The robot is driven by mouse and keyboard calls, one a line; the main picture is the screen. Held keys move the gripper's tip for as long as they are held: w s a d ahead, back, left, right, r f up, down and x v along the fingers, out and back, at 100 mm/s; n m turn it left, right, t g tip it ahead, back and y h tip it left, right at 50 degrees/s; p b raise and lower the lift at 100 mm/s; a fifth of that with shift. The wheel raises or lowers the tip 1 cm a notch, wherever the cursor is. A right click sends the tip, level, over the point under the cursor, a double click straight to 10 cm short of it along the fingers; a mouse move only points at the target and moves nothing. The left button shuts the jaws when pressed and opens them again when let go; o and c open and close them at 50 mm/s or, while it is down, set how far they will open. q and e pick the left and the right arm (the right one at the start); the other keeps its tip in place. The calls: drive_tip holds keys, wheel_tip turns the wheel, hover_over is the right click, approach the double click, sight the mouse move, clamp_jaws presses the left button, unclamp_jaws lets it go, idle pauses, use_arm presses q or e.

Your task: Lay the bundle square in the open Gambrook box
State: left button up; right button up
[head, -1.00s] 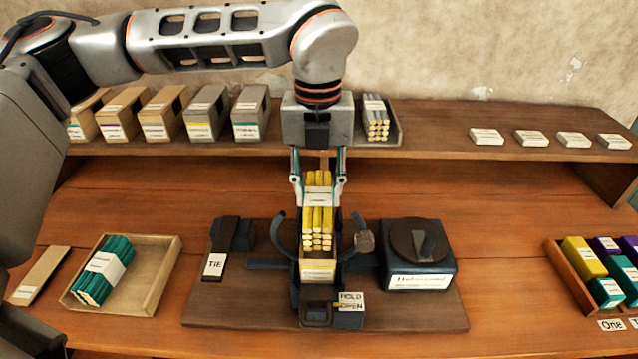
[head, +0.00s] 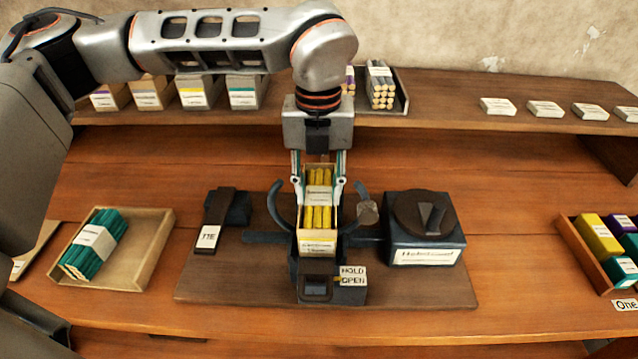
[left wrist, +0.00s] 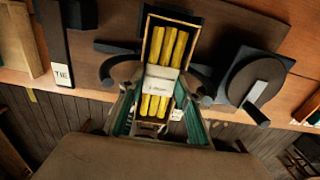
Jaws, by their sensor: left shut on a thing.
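The bundle (head: 319,216) is several yellow sticks with a white paper band. The open Gambrook box (head: 318,247) is a narrow tan box with a white label, standing between the dark curved arms of the press. The bundle is down between the box walls, its length running along the box. It also shows in the left wrist view (left wrist: 154,105), with the box rim (left wrist: 176,17) around its far end. My left gripper (head: 320,197) is shut on the bundle, a finger at each side. I cannot tell whether the bundle touches the box floor. My right gripper is not in view.
The press has a dark base board (head: 420,290), a TIE lever (head: 216,222), a HOLD OPEN tag (head: 353,276) and a dial block (head: 424,228). A tray (head: 145,265) with a green bundle lies left. Boxes and a grey bundle (head: 380,85) stand on the back shelf.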

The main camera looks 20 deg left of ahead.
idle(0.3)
use_arm(q)
drive_tip(key=shift+f, duration=0.1)
idle(0.4)
drive_tip(key=o, duration=1.3)
wheel_tip(320, 180, up, 12)
